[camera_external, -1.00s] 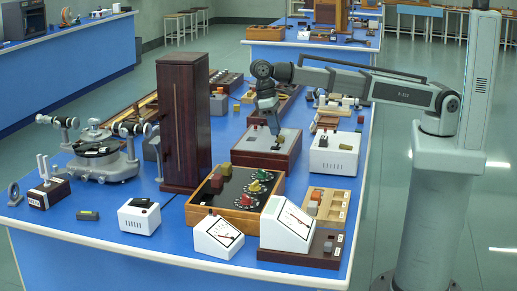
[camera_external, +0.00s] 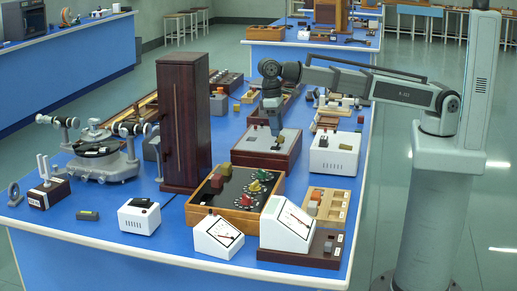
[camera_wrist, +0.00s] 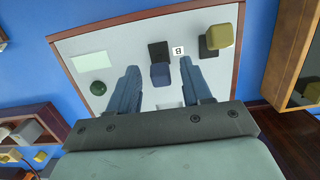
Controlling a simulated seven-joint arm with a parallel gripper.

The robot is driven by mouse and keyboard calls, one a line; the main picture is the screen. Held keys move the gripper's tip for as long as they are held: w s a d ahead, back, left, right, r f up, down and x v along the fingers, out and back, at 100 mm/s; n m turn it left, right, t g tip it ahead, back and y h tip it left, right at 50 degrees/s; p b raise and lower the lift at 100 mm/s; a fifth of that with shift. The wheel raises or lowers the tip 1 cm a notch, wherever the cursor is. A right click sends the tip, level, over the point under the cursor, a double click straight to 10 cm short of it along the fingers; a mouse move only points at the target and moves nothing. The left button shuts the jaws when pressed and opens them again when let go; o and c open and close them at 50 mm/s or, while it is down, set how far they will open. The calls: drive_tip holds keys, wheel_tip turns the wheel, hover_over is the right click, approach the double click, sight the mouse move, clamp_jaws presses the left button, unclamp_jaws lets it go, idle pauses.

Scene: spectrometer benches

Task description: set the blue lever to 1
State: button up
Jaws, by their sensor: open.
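The wood-framed box with a pale grey top (camera_external: 262,143) stands mid-table in the external view. It fills much of the wrist view, with its pale panel (camera_wrist: 125,60). The dark blue lever (camera_wrist: 160,76) shows there beside a black block or slot (camera_wrist: 158,50). An olive-yellow lever (camera_wrist: 222,36) stands to its right, and also shows in the external view (camera_external: 281,138). My gripper (camera_external: 275,131) points down over the box; its open fingers (camera_wrist: 159,76) lie on either side of the blue lever. I cannot tell whether they touch it.
A tall dark wooden cabinet (camera_external: 183,120) stands left of the box. A white instrument box (camera_external: 334,152) stands to its right. A wooden-sided panel with coloured knobs (camera_external: 236,205) is in front. A dark green knob (camera_wrist: 98,88) and small white tag (camera_wrist: 178,51) are on the panel.

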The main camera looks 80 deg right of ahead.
drive_tip(key=shift+s+t, duration=0.6)
drive_tip(key=shift+t, duration=0.1)
drive_tip(key=shift+w+r, duration=0.15)
drive_tip(key=shift+r, duration=0.25)
wheel_tip(320, 180, up, 13)
drive_tip(key=w+a+n+t+y, duration=0.2)
drive_tip(key=w+a+t, duration=0.1)
drive_tip(key=w, duration=0.2)
drive_tip(key=w+d+f+m, duration=0.1)
drive_tip(key=w+d, duration=0.2)
drive_tip(key=d, duration=0.6)
drive_tip(key=w+d+f+m, duration=0.2)
drive_tip(key=w+d, duration=0.2)
drive_tip(key=d, duration=0.5)
drive_tip(key=w+d+f+m, duration=0.1)
drive_tip(key=w+d, duration=0.3)
drive_tip(key=d, duration=0.5)
drive_tip(key=shift+w+d+f+m+t+h, duration=0.15)
drive_tip(key=shift+d+f+m+t+h, duration=0.2)
drive_tip(key=shift+f+m+h, duration=0.1)
